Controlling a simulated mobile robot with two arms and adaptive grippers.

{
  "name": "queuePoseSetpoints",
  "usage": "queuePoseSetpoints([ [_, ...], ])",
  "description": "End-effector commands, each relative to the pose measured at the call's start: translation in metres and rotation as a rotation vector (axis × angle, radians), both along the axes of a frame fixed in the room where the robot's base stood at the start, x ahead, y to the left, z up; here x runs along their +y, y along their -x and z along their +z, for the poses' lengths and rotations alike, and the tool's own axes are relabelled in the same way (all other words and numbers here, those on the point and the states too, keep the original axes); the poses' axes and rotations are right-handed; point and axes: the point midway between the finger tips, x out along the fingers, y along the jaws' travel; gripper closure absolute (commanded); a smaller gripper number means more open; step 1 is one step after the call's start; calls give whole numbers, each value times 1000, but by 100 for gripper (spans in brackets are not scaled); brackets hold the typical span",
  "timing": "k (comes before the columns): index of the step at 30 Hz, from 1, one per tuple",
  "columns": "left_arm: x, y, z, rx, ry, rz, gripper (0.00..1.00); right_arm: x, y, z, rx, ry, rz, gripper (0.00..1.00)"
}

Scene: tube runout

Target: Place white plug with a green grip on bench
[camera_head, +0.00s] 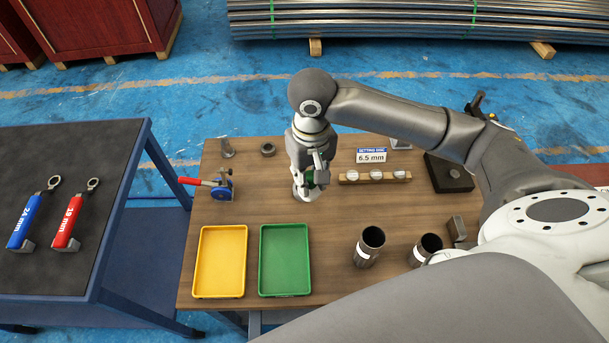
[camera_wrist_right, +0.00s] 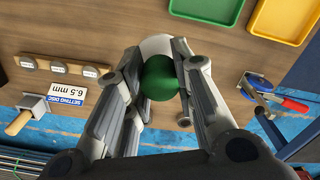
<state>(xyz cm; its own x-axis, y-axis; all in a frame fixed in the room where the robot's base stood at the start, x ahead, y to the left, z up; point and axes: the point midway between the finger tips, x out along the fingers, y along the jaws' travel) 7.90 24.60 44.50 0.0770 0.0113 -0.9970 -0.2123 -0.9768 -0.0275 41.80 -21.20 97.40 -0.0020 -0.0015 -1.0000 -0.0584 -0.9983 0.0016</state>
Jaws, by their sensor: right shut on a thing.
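The white plug with a green grip (camera_head: 302,195) is at the middle of the wooden bench (camera_head: 240,180), behind the green tray. My right gripper (camera_head: 311,180) reaches down over it and is shut on its green grip. In the right wrist view the round green grip (camera_wrist_right: 160,80) sits between the two fingers (camera_wrist_right: 162,85), with the white body (camera_wrist_right: 156,45) showing behind it. I cannot tell whether the plug's underside touches the bench. My left gripper is not in view.
A yellow tray (camera_head: 220,295) and a green tray (camera_head: 284,293) lie at the front left. A blue tool with a red handle (camera_head: 222,190), a wooden disc holder (camera_head: 351,180), a "6.5 mm" sign (camera_head: 371,156) and two dark tubes (camera_head: 369,246) (camera_head: 425,249) stand around. Bare wood lies between.

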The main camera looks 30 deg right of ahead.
Motion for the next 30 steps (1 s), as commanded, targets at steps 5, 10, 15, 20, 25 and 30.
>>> queuePoseSetpoints([
  [5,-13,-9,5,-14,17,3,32,-12,-33,-24,4,1,-3,100],
  [10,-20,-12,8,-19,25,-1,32,-19,-54,-51,3,1,0,100],
  [15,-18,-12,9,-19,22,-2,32,-22,-64,-63,0,-1,2,100],
  [20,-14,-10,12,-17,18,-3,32,-24,-69,-76,3,1,1,100],
  [25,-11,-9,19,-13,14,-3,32,-24,-69,-97,0,1,3,100],
  [30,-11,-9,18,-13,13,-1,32,-24,-69,-101,-1,0,3,100],
])
